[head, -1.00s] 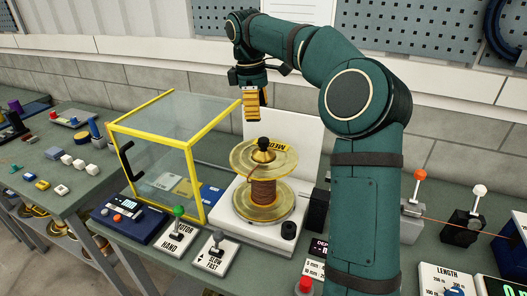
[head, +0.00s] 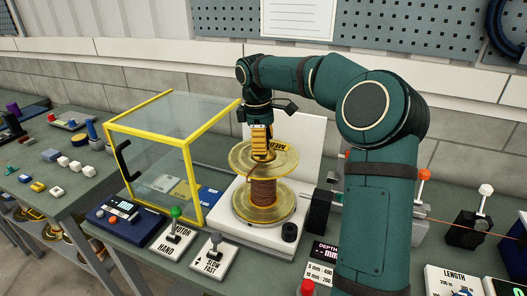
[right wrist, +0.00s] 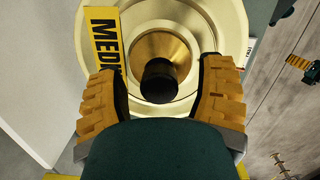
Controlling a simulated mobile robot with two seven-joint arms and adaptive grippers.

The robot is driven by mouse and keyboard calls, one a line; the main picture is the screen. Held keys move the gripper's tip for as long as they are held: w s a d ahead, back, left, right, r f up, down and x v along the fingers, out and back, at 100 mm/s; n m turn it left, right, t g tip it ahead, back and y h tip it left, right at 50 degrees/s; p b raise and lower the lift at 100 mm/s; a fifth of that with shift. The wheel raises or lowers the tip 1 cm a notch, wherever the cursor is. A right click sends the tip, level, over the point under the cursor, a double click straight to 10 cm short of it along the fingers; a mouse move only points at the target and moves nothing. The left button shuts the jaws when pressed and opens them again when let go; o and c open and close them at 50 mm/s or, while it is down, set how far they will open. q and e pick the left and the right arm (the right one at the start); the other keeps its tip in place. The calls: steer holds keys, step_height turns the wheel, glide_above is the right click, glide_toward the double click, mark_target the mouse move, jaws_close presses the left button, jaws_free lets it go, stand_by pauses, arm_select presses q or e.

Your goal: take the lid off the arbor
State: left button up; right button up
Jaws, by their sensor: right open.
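The lid is the black knob (right wrist: 160,82) with a brass base, on the arbor at the centre of the spool's top flange. The spool (head: 264,192) is brass-coloured, wound with copper wire, and stands upright on a white machine base. My right gripper (head: 261,155) points down over the spool's middle and hides the knob in the head view. In the right wrist view the gripper's yellow fingers (right wrist: 163,88) are open, one on each side of the knob, with visible gaps. My left gripper is not in view.
A clear guard box with a yellow frame (head: 188,150) stands close left of the spool. Lever boxes (head: 213,256) and a blue control panel (head: 122,218) stand in front. A white back panel (head: 305,135) rises behind the spool. A yellow label (right wrist: 104,50) lies on the flange.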

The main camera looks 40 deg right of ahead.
jaws_close()
step_height(320, 180, up, 10)
steer(key=p, duration=0.2)
steer(key=shift+p, duration=0.3)
